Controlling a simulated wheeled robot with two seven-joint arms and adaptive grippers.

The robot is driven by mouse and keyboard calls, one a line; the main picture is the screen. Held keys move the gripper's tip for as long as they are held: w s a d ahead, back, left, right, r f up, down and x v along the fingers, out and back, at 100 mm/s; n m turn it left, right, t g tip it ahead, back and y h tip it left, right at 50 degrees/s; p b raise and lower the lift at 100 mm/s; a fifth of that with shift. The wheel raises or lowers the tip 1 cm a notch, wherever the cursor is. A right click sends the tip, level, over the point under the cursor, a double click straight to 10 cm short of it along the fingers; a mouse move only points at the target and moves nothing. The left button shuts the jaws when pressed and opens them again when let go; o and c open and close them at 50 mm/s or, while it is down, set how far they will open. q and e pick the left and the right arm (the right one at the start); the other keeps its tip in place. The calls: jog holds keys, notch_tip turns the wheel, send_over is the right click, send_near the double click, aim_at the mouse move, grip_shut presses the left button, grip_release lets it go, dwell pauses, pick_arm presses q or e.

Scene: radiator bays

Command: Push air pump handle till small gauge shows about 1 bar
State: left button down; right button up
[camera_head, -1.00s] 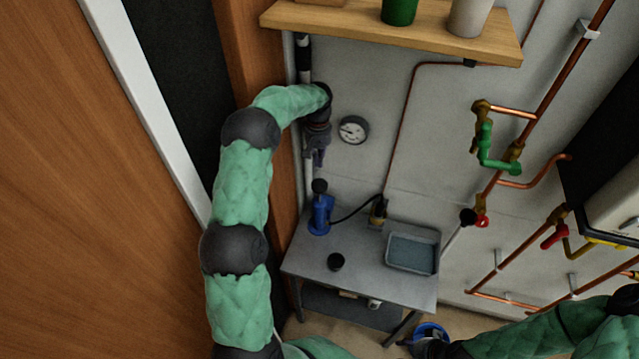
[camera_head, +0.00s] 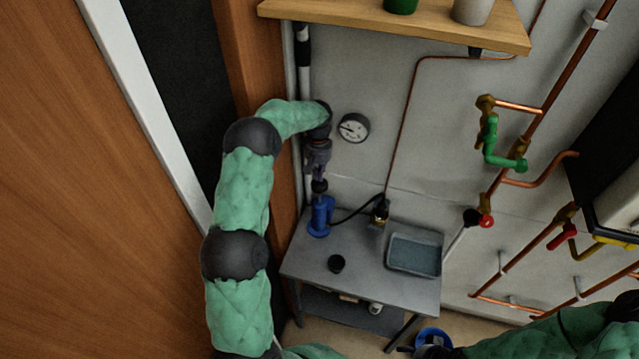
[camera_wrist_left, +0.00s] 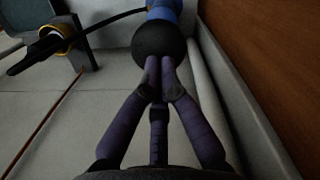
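The blue air pump (camera_head: 320,218) stands on the grey bench's back left, with a round black knob (camera_head: 319,186) on top as its handle. My left gripper (camera_head: 318,174) points down just above the knob. In the left wrist view the fingertips (camera_wrist_left: 160,68) are together and overlap the knob (camera_wrist_left: 158,38); they look shut, at or almost at its top. I cannot tell if they touch. A round white gauge (camera_head: 353,127) hangs on the wall; its needle points left, but the numbers are too small to read. My right gripper (camera_head: 436,350) is partly visible at the bottom edge.
The bench (camera_head: 355,262) also holds a black cup (camera_head: 336,263), a grey tray (camera_head: 414,255) and a brass fitting (camera_head: 381,209) joined to the pump's black hose. A wooden shelf (camera_head: 400,24) juts out above. Copper pipes with valves run at right. A blue bucket (camera_head: 432,338) stands below.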

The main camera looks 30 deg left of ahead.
aim_at(319, 187)
pick_arm(q)
jog(key=shift+f, duration=0.15)
notch_tip(319, 187, down, 7)
jog(key=b, duration=0.4)
jog(key=shift+s, duration=0.1)
jog(key=shift+r, duration=0.3)
jog(key=shift+w+a+r, duration=0.25)
jog(key=shift+w+a, duration=0.1)
jog(key=shift+w, duration=0.1)
jog(key=shift+w+a+r, duration=0.2)
jog(key=shift+w+a, duration=0.1)
jog(key=shift+w, duration=0.15)
jog(key=shift+w+a, duration=0.3)
jog(key=shift+w, duration=0.05)
notch_tip(319, 187, up, 12)
jog(key=w, duration=0.1)
jog(key=shift+a+r, duration=0.15)
jog(key=shift+a, duration=0.3)
